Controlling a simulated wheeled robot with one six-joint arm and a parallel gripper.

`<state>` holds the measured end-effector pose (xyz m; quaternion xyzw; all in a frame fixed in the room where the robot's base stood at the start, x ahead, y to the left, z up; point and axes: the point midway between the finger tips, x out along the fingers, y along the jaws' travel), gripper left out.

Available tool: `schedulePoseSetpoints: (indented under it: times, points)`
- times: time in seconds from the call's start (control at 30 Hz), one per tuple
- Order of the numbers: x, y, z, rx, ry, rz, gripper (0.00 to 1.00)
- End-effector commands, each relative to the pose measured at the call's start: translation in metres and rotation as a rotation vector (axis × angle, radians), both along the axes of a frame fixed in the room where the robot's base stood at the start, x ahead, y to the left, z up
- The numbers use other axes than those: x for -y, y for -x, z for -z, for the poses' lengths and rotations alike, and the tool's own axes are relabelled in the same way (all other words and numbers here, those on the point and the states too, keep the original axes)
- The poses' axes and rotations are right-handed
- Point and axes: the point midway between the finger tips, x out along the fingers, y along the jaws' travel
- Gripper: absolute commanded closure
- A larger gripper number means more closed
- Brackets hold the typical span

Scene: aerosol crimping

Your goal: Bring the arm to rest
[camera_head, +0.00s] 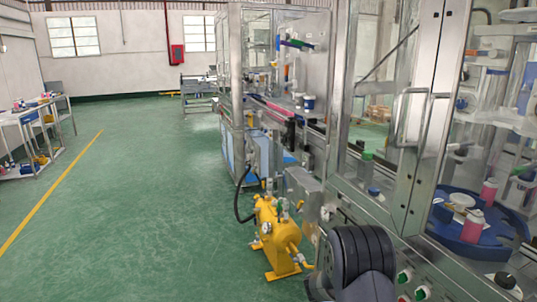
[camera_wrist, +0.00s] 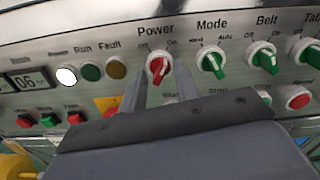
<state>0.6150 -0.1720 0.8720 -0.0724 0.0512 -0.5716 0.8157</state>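My gripper (camera_wrist: 161,72) shows in the wrist view with its two grey fingers apart. It is open, with nothing held between the fingers. The fingertips point at the control panel (camera_wrist: 118,45) and lie on either side of the red Power knob (camera_wrist: 157,66). I cannot tell how far the tips are from the panel. In the head view a dark, rounded part of my arm (camera_head: 362,255) is in front of the machine, low and right of centre. The gripper itself is hidden there.
Green Mode (camera_wrist: 211,62) and Belt (camera_wrist: 264,58) knobs sit right of Power. A lit white lamp (camera_wrist: 66,76) and several buttons are nearby. The glass-doored machine (camera_head: 400,130) is close on the right, a yellow tank (camera_head: 275,235) left of my arm. The green floor (camera_head: 140,200) is open leftward.

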Motion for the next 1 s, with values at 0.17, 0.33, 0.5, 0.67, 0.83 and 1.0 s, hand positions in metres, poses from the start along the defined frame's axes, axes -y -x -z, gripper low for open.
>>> schedulePoseSetpoints:
  times: [0.17,0.33,0.5,0.67,0.83,1.0]
  points:
    - [0.000,0.000,-0.005,-0.104,0.039,0.000,0.70]
    - [0.000,0.000,-0.005,-0.203,0.075,0.000,0.70]
    - [0.000,0.000,-0.005,-0.302,0.111,0.000,0.70]
    - [-0.024,0.007,0.002,-0.328,0.121,-0.006,0.70]
    - [-0.055,0.019,0.001,-0.326,0.120,-0.004,0.70]
    - [-0.081,0.029,0.001,-0.326,0.120,-0.003,0.70]
